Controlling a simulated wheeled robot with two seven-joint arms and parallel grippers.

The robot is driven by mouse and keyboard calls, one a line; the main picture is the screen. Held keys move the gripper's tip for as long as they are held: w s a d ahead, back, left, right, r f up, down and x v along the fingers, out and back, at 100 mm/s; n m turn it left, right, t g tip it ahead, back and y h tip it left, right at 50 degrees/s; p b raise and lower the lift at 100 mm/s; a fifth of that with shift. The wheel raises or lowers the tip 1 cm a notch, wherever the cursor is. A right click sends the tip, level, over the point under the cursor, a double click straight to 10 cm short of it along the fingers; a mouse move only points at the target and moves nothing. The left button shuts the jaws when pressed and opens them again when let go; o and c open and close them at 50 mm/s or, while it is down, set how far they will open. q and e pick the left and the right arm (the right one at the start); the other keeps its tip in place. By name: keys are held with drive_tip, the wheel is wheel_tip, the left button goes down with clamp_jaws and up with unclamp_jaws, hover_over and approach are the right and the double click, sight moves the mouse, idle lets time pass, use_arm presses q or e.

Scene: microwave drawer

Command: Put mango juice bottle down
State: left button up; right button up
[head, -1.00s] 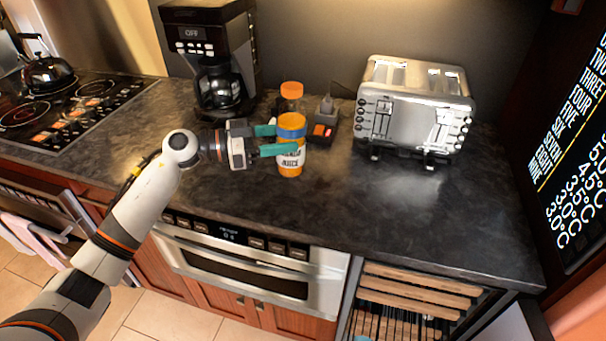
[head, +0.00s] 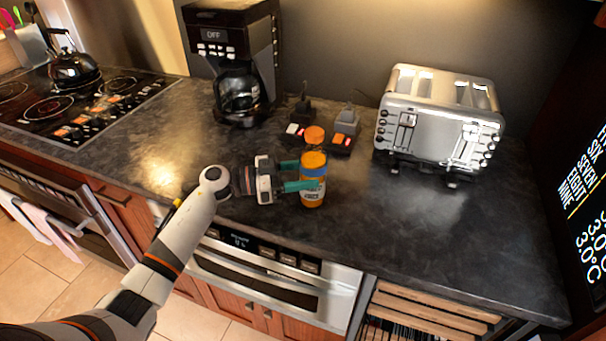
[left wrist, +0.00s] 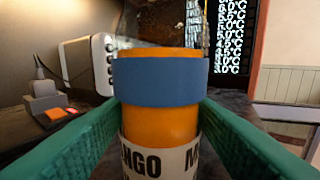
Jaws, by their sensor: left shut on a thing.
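The mango juice bottle (head: 313,190) has an orange cap, a clear upper part, orange juice, a blue band and a white label. It stands upright over the dark counter (head: 420,225), right of the coffee maker. I cannot tell whether its base touches the counter. My left gripper (head: 303,178) reaches in from the left, its green fingers shut on the bottle's sides. In the left wrist view the bottle (left wrist: 160,120) sits between both fingers, its label partly hidden and its top and base out of frame. My right gripper is not in view.
A coffee maker (head: 240,75) and two small dark devices (head: 345,128) stand behind the bottle. A silver toaster (head: 440,115) is at the back right. A microwave drawer (head: 275,275) is below the counter's front edge. The right front of the counter is clear.

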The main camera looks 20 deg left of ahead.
use_arm(q)
drive_tip(key=o, duration=1.2)
drive_tip(key=shift+f, duration=0.1)
drive_tip(key=b+v, duration=0.2)
drive_tip(key=v, duration=0.9)
drive_tip(key=shift+f, duration=0.1)
drive_tip(key=shift+s+a, duration=0.3)
drive_tip(key=shift+a, duration=0.15)
